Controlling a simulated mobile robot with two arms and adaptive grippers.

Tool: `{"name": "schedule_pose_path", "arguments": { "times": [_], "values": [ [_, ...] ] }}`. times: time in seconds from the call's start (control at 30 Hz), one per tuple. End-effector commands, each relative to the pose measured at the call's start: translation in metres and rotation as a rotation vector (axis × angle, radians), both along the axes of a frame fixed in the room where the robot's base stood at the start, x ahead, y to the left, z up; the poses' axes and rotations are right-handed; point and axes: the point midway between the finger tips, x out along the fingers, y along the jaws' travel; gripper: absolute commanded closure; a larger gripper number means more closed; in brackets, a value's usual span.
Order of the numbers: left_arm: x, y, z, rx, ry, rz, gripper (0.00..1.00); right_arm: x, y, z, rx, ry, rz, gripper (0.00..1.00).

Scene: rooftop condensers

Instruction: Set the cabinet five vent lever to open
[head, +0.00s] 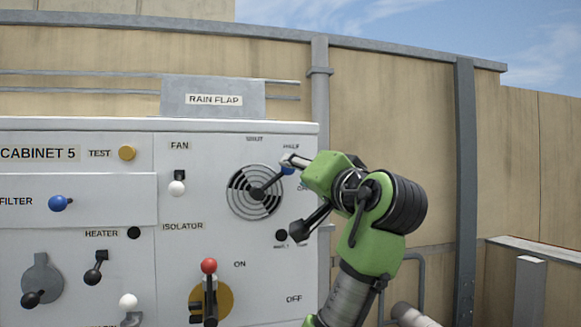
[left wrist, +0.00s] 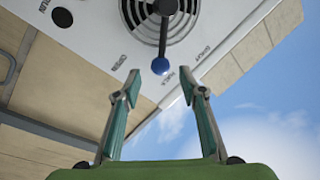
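The vent lever (head: 270,186) is a dark bar from the hub of a round slotted vent (head: 240,203) on cabinet five, ending in a blue knob (head: 288,171). It points up and right, between HALF and the partly hidden OPEN label, nearer HALF. The lever (left wrist: 163,40) and blue knob (left wrist: 161,65) also show in the left wrist view. My left gripper (head: 291,162) is at the knob in the head view, hiding part of it. In the left wrist view its fingers (left wrist: 159,88) are apart, with the knob just beyond the tips. My right gripper is not in view.
The white cabinet (head: 110,175) carries a red-knobbed isolator lever (head: 209,266), a fan switch (head: 177,187), a blue filter knob (head: 57,203) and a heater switch (head: 95,268). A RAIN FLAP plate (head: 213,98) stands above. Pipes and a wall are behind my arm.

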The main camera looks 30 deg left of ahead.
Motion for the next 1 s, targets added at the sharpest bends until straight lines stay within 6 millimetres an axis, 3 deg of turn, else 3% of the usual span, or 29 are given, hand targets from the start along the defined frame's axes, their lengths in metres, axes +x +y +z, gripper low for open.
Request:
{"name": "schedule_pose_path", "arguments": {
  "times": [0.1,0.3,0.67,0.83,1.0],
  "values": [
    [-0.016,-0.02,-0.002,0.0,-0.003,-0.005,0.62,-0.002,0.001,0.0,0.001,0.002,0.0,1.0],
    [-0.033,-0.04,-0.005,-0.001,-0.001,-0.004,0.62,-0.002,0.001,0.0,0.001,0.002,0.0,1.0],
    [-0.039,-0.046,-0.006,-0.001,0.0,-0.004,0.62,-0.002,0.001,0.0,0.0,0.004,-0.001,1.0],
    [-0.04,-0.044,-0.002,-0.031,-0.048,-0.014,1.0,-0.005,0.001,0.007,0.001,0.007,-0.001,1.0],
    [-0.044,-0.038,0.018,-0.206,-0.315,-0.073,1.0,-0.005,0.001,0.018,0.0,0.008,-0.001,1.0]
  ]
}}
